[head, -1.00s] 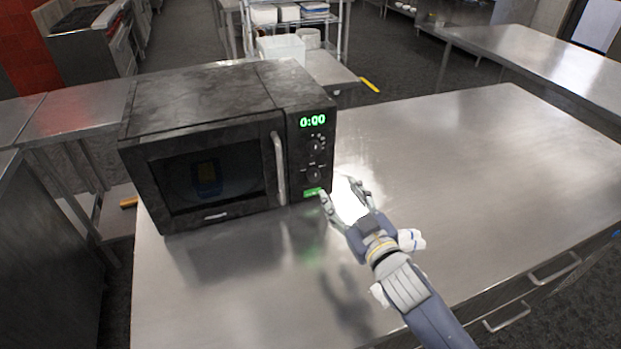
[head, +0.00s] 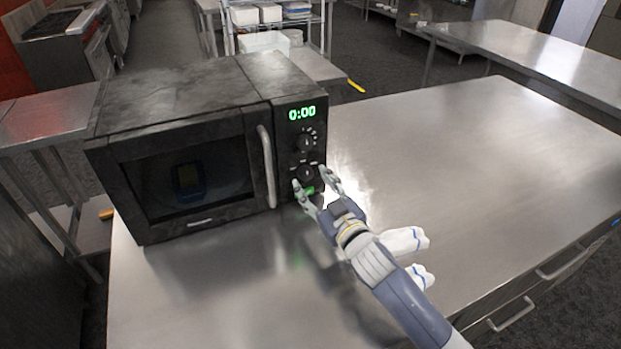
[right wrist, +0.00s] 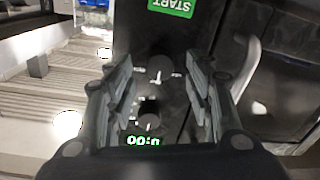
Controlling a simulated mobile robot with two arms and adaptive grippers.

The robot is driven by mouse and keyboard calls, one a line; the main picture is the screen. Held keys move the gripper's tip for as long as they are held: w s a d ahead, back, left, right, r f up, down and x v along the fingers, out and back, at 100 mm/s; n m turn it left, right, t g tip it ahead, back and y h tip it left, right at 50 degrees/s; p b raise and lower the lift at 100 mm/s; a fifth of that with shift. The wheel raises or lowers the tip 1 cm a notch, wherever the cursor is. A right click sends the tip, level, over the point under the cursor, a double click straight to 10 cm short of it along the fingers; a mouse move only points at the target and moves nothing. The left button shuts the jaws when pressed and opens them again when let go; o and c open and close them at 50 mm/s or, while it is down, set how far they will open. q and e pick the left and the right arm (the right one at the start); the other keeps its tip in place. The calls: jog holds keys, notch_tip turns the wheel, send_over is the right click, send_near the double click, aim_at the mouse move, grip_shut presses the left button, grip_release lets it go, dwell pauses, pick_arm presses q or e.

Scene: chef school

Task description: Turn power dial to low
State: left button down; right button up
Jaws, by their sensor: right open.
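The black microwave (head: 190,140) stands on the steel counter, its door shut and its green display (head: 302,113) reading 0:00. Its control panel has an upper dial (head: 306,142) and a lower dial (head: 306,174). Their labels are too small to read, so I cannot tell which is the power dial. My right gripper (head: 311,183) is open at the lower dial, a finger on either side. In the right wrist view the panel appears upside down, with the lower dial (right wrist: 160,70) between the fingers and the upper dial (right wrist: 150,108) nearer the display. Contact is unclear. My left gripper is out of view.
The green START button (right wrist: 172,4) lies just below the lower dial, near my fingers. The door handle (head: 267,165) stands out left of the panel. A blue item (head: 188,182) shows behind the door glass. The steel counter (head: 460,170) is clear to the right.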

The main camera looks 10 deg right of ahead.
aim_at(306, 174)
jog(key=shift+x, duration=1.1)
jog(key=c, duration=1.1)
jog(key=shift+o, duration=0.2)
